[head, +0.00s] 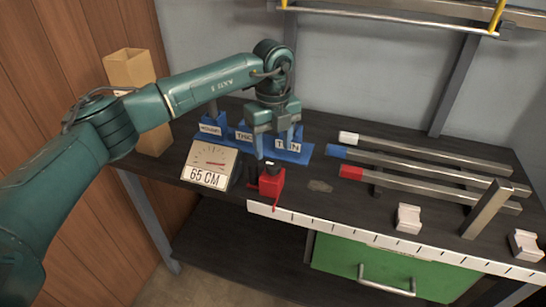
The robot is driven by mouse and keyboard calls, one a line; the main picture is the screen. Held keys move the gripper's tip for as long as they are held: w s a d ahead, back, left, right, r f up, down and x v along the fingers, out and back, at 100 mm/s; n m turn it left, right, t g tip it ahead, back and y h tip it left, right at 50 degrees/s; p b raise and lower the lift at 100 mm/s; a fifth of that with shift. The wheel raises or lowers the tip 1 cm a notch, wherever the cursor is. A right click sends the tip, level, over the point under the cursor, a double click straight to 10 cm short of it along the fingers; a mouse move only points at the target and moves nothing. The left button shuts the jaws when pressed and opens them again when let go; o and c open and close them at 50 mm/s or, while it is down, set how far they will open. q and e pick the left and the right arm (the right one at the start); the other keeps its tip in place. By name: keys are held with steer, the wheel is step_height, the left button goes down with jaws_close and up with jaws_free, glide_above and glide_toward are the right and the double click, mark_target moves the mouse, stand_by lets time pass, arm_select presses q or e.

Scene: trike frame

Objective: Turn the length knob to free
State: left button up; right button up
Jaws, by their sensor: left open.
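A red block (270,184) stands at the front edge of the dark bench, with a small dark knob-like part (271,164) on its top. This may be the length knob; its setting is too small to read. A cream gauge (211,158) with a red needle and a "65 CM" label stands just left of it. My left gripper (273,152) points down with its fingers apart, above and slightly behind the red block. It looks empty, and I cannot tell whether it touches the knob. My right gripper is out of view.
A blue labelled rack (295,154) stands behind the gripper. Bars with white, blue and red (351,172) ends lie to the right. A cardboard box (130,70) stands at left.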

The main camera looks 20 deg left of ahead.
mark_target(273, 164)
arm_select(q)
step_height(273, 164, up, 8)
stand_by(0.5)
